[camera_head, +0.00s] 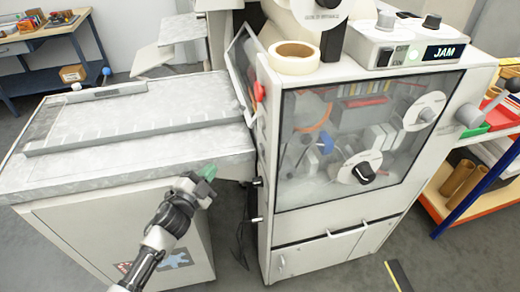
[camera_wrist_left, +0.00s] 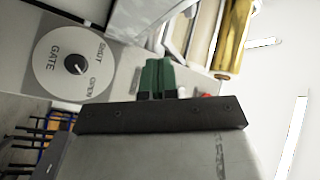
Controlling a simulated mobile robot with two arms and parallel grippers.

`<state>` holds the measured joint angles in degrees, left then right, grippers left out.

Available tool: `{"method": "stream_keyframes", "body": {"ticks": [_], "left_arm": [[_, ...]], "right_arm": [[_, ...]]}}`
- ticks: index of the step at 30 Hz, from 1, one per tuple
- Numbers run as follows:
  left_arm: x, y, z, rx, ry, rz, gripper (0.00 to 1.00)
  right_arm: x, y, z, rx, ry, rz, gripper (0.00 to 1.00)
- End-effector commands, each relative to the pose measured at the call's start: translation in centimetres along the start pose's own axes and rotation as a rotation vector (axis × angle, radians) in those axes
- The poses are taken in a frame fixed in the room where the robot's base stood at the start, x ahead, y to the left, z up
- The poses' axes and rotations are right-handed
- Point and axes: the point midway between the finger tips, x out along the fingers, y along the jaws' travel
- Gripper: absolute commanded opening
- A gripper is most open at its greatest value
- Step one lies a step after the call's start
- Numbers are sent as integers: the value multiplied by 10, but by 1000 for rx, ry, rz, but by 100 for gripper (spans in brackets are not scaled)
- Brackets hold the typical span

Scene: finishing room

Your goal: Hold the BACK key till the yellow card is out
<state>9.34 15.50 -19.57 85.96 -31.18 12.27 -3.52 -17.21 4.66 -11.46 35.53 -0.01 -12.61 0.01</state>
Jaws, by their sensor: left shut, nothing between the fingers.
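My left gripper (camera_head: 207,173) is at the front right corner of the flat feed table, left of the machine. Its green fingers (camera_wrist_left: 158,78) are together and empty in the left wrist view. The machine's control box (camera_head: 405,48) stands on its top right, with a display (camera_head: 445,52) reading JAM. Small buttons sit left of the display, but I cannot read a BACK label on any. I cannot make out a yellow card. Parts show behind the clear front window (camera_head: 340,110), including a blue one and an orange curve. My right gripper is not in view.
A tape roll (camera_head: 295,57) sits on the machine's top left. The grey feed table (camera_head: 110,160) lies left of it. A dial (camera_wrist_left: 74,64) marked GATE, SHUT and OPEN shows in the left wrist view. A shelf with cardboard tubes (camera_head: 458,178) stands at right.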

Motion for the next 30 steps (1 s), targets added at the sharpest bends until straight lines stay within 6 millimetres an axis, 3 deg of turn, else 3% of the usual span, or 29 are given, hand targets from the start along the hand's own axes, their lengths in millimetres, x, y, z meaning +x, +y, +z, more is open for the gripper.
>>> {"method": "stream_keyframes", "body": {"ticks": [3,9,20,30], "left_arm": [[8,-19,-22,51,68,-25,0],[12,-29,-34,80,106,-39,0],[13,-27,-35,78,106,-39,0],[38,-6,-55,75,107,-40,0]], "right_arm": [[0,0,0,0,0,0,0],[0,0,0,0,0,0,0],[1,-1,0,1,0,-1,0],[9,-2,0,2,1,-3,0]]}}
